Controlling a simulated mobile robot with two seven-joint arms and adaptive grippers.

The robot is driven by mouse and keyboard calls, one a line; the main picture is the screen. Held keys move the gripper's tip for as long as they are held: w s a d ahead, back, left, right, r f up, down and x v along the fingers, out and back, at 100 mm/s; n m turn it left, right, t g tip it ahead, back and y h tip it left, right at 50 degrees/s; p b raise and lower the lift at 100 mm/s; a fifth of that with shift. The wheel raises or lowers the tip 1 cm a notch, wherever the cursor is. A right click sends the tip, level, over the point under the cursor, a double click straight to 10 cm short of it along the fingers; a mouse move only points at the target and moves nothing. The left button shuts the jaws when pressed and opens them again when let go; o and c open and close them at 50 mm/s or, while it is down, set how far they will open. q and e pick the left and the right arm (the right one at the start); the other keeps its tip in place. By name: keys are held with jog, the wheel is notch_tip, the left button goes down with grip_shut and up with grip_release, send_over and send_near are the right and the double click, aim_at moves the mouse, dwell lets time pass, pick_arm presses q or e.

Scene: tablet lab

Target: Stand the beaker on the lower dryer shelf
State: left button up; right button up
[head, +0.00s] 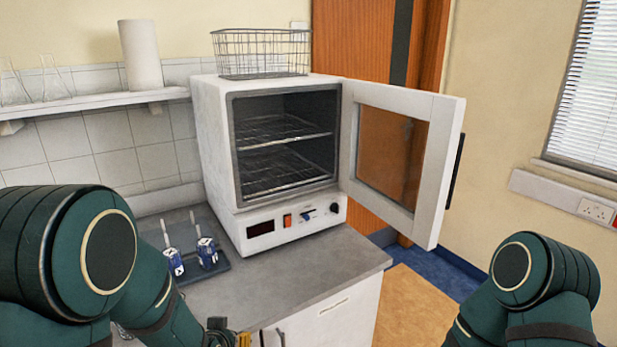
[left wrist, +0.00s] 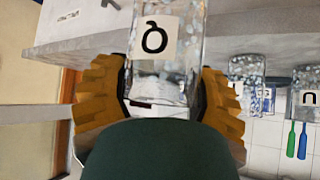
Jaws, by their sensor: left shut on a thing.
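The beaker (left wrist: 165,85) is clear glass with a white label bearing a dark letter. It sits between the yellow fingers of my left gripper (left wrist: 162,98), which is shut on it. In the head view only a bit of the left gripper (head: 230,338) shows at the bottom edge, and I cannot make out the beaker there. The white dryer (head: 218,150) stands on the bench with its door (head: 445,150) swung open to the right. Inside are an upper wire shelf (head: 283,140) and a lower wire shelf (head: 280,183), both apparently empty. My right gripper is out of view.
A wall shelf (head: 90,103) holds flasks and a white roll. The grey bench top (head: 310,275) in front is clear.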

pick_arm(q)
jog(key=s, duration=0.1)
jog(key=s+r, duration=0.1)
jog(key=s, duration=0.1)
jog(key=shift+s+r, duration=0.3)
jog(key=shift+r, duration=0.1)
jog(key=shift+w+d, duration=0.1)
